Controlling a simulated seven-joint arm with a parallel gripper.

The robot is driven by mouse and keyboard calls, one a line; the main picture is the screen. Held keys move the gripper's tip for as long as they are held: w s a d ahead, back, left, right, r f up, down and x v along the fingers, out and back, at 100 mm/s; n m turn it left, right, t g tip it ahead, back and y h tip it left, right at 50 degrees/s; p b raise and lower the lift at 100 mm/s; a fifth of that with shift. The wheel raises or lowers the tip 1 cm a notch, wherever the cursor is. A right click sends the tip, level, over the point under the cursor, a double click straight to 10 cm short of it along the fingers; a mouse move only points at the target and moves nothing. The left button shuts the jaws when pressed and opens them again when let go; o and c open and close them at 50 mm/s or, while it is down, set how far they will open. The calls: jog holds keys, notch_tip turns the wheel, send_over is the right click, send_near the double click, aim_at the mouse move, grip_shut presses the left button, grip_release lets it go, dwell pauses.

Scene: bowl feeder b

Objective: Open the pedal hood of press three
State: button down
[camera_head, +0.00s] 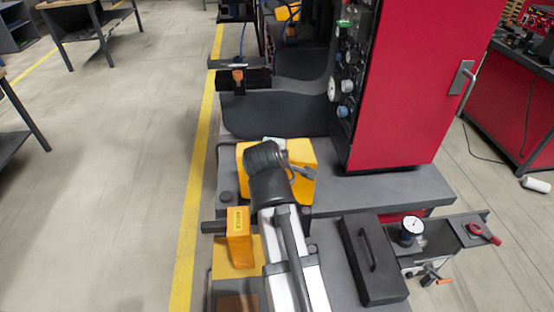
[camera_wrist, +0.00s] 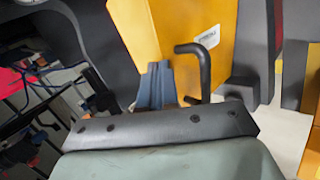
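A yellow hood (camera_head: 303,160) stands low at the machine in front of the red cabinet, partly hidden by my arm. In the wrist view a tilted yellow panel (camera_wrist: 190,22) with a white label fills the upper middle; the label is too small to read. A black bent handle (camera_wrist: 205,72) stands out in front of this panel. My gripper (camera_head: 305,172) is close to the yellow hood. In the wrist view its blue-grey fingers (camera_wrist: 156,85) show just left of the handle and appear apart from it. The gap between the fingers cannot be made out.
A smaller yellow labelled block (camera_head: 239,238) stands left of my arm. Right are a dark box with a handle (camera_head: 373,260) and a dial gauge (camera_head: 411,229). The red cabinet (camera_head: 420,80) rises behind. Open floor lies left of the yellow line (camera_head: 190,225).

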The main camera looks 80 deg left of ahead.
jog(key=v, duration=1.3)
jog(key=shift+d+f, duration=0.3)
jog(key=shift+f, duration=0.1)
jog(key=shift+s, duration=0.15)
